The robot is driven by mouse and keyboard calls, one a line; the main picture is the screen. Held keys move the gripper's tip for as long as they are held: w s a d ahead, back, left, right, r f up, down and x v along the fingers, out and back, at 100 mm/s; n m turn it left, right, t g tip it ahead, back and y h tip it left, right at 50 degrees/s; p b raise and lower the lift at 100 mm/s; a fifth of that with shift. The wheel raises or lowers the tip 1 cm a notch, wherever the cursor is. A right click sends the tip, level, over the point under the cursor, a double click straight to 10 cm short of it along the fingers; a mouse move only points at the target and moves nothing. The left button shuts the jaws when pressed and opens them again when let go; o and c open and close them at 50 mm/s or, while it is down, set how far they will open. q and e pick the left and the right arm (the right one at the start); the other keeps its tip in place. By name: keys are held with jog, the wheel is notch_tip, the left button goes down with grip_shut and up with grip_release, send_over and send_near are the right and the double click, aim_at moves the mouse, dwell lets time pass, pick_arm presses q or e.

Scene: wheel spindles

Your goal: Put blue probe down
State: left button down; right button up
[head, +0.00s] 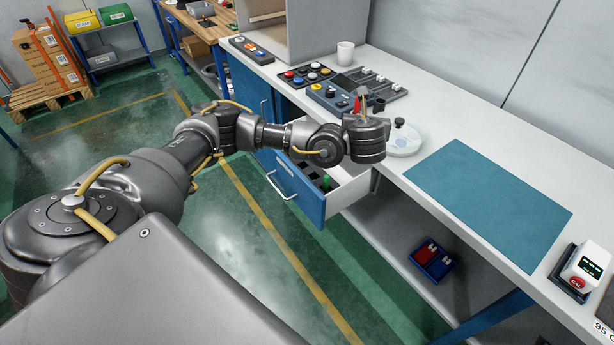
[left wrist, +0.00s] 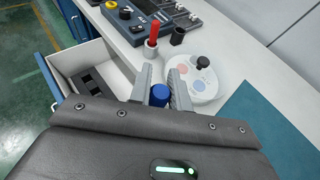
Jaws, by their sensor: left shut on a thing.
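The blue probe (left wrist: 160,95) shows as a blue cap between the two fingers of my left gripper (left wrist: 161,70) in the left wrist view. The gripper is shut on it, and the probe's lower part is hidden. In the head view my wrist hides the fingers and the probe. The gripper is over the worktop's near edge, beside the open drawer (head: 349,193) and close to a round white base (head: 404,145) with a black knob and coloured pads. A red probe (left wrist: 154,34) stands in a grey cup, with an empty-looking black cup (left wrist: 177,36) beside it. My right gripper is not in view.
The drawer holds a dark slotted insert (left wrist: 92,80) and a green-topped item (head: 325,181). A button panel (head: 330,100) and a white mug (head: 345,51) stand farther back. A teal mat (head: 490,205) lies bare on the right. A red-and-blue tray (head: 432,260) sits on the lower shelf.

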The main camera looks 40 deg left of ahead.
pick_arm(q)
jog(key=w+a+f+n+g+y+b, duration=0.1)
jog(key=w+a+f+n+g+y, duration=0.15)
jog(key=a+f, duration=0.35)
jog(key=w+a+f+n+g+y, duration=0.2)
jog(key=a+f+n+g+y, duration=0.1)
jog(key=a+f+n, duration=0.15)
jog(key=s+a+f+n+g+y+b, duration=0.15)
jog(key=a+f+n+g, duration=0.35)
jog(key=a, duration=0.8)
notch_tip(320, 180, down, 7)
jog(key=b, duration=0.1)
jog(key=shift+s+f+m+b, duration=0.15)
jog(key=shift+s+m+b, duration=0.15)
jog(key=shift+s+b, duration=0.05)
notch_tip(320, 180, down, 4)
jog(key=b, duration=0.2)
jog(key=shift+a+b, duration=0.1)
jog(key=shift+b, duration=0.25)
